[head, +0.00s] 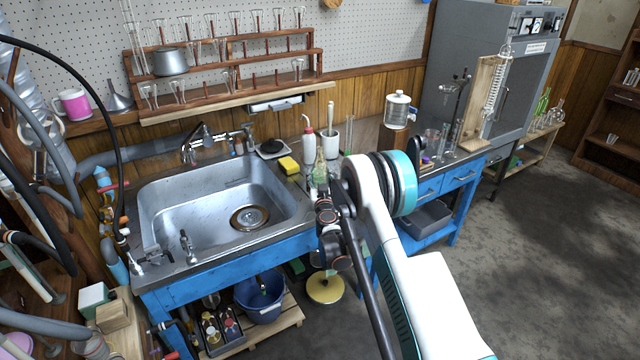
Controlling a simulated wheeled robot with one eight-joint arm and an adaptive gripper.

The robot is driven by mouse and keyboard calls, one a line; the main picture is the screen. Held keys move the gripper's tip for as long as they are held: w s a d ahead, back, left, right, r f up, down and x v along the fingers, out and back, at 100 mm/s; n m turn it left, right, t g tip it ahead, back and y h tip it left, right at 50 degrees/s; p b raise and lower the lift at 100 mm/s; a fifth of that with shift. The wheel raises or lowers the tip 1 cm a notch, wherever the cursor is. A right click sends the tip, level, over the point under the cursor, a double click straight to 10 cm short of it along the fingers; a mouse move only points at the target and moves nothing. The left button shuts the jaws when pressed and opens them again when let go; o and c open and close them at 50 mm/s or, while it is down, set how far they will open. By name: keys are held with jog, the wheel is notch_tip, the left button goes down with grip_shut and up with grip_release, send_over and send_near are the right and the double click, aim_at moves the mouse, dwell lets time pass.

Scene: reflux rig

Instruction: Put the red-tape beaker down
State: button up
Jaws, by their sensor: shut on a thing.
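My gripper (322,197) shows as small dark parts at the sink's right front corner, left of my arm's white and teal joint. It is shut on a clear glass thing (318,177), taken as the red-tape beaker, whose outline is hard to make out. No red tape can be made out on it. The arm and gripper hide part of the counter there. I cannot tell whether the glass touches the counter.
A steel sink (165,215) lies to the left. A yellow sponge (289,165), a red-capped wash bottle (308,143) and a white pot with a pestle (330,143) stand behind the gripper. A lidded jar (397,110) and glassware stand farther right.

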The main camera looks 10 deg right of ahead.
jog(key=shift+f, duration=0.25)
jog(key=o, duration=0.7)
jog(key=shift+f, duration=0.1)
jog(key=shift+o, duration=1)
